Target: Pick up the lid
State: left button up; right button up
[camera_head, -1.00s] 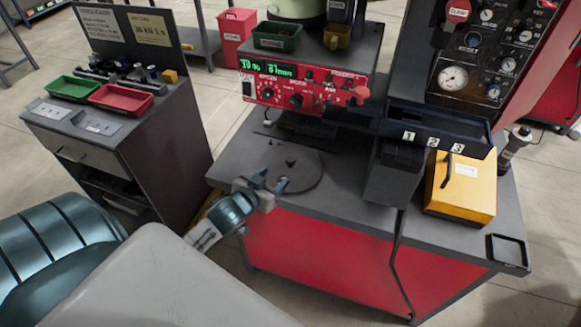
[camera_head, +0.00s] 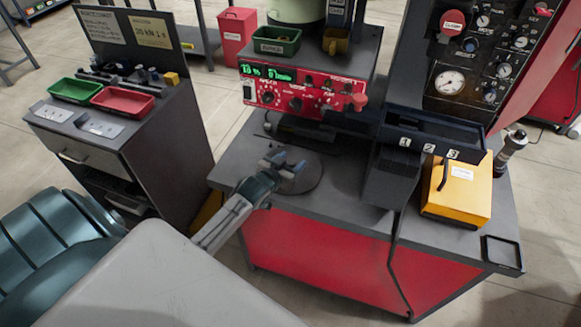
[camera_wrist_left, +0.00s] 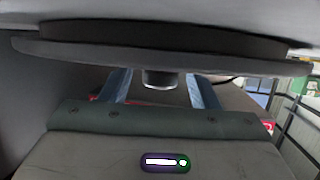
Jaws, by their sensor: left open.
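The lid (camera_head: 311,180) is a dark round disc lying flat on the grey bench top, left of the centre of the bench. My left gripper (camera_head: 286,164) is over the lid with its fingers apart, and it hides the lid's middle and knob in the head view. In the left wrist view the lid's broad rim (camera_wrist_left: 160,50) spans the top. Its short round knob (camera_wrist_left: 160,80) shows between the two spread fingers (camera_wrist_left: 158,88). I cannot tell whether either finger touches the knob. My right gripper is not in view.
A red control unit (camera_head: 300,92) stands behind the lid. A dark chute with numbered slots (camera_head: 430,145) and a yellow box (camera_head: 457,190) are to the right. A small black tray (camera_head: 503,253) sits at the right corner. A side cabinet (camera_head: 130,160) with green and red trays stands left.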

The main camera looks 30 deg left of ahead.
pick_arm(q)
jog(key=shift+w, duration=0.1)
grip_shut()
jog(key=shift+r, duration=0.1)
